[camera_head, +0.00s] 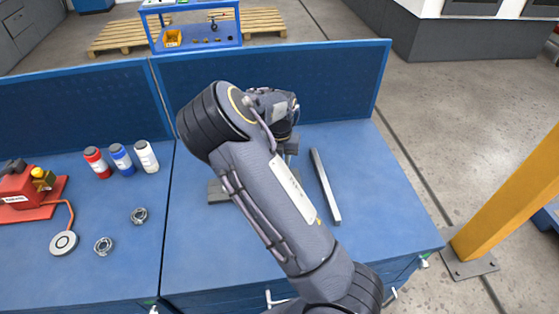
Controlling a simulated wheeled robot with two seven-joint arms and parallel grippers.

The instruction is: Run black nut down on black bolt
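My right arm comes in from the lower right and covers the middle of the workbench. Its wrist bends down over the bench, and my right gripper (289,147) shows only in part below it, mostly behind the forearm. I cannot tell whether its fingers are open or shut, or whether they hold anything. I cannot make out the black bolt or the black nut; the arm hides much of that area. A grey block (216,191) on the bench shows partly, left of the forearm. My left gripper is not in view.
A long grey bar (325,187) lies right of the arm. On the left are red, blue and white bottles (122,160), two metal rings (139,215) and a red device (28,196). A blue panel (330,85) closes the back.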

